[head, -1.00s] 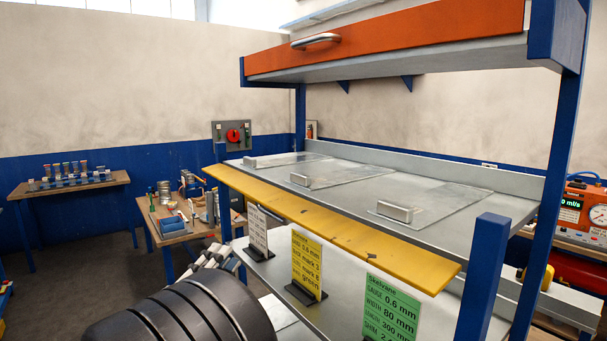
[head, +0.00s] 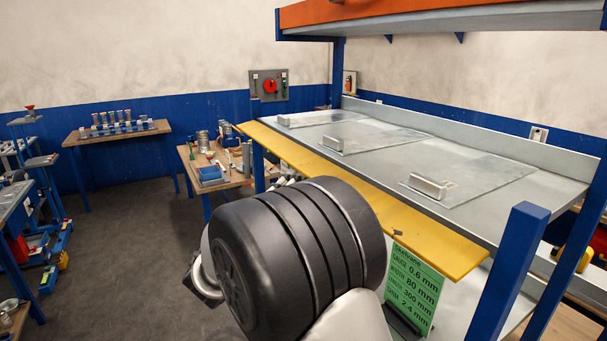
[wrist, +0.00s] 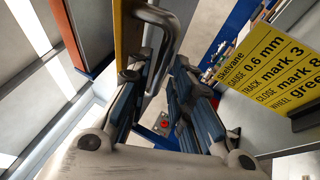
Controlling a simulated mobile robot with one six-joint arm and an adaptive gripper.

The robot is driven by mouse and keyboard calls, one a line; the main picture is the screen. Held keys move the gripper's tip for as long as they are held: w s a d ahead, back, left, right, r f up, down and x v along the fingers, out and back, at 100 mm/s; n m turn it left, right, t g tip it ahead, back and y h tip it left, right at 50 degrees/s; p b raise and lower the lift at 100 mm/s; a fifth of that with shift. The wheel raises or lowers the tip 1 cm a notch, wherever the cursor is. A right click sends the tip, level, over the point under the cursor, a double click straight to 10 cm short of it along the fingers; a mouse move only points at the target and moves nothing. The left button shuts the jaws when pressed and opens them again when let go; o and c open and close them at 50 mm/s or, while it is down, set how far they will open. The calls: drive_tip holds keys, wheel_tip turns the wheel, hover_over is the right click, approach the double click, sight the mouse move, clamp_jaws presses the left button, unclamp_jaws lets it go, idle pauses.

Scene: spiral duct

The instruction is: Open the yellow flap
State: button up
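The yellow flap (head: 437,238) is a long strip along the front edge of the grey shelf in the head view, sloping slightly outward. My dark arm joint covers its middle. In the wrist view the flap (wrist: 128,38) shows edge-on at the top, with a curved grey metal handle (wrist: 171,38) on its right side. My gripper (wrist: 158,68) has its fingers apart. The handle's lower part shows between them, and I see no firm clasp on it.
An orange-fronted upper shelf (head: 430,12) overhangs the grey shelf (head: 370,175), which holds several clear plates with grips. A blue post (head: 505,275) stands at the front right. A green sign (head: 415,290) stands below the flap; a yellow sign (wrist: 265,62) is close by.

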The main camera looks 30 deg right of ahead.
drive_tip(key=shift+x, duration=1.7)
drive_tip(key=shift+c, duration=0.5)
clamp_jaws()
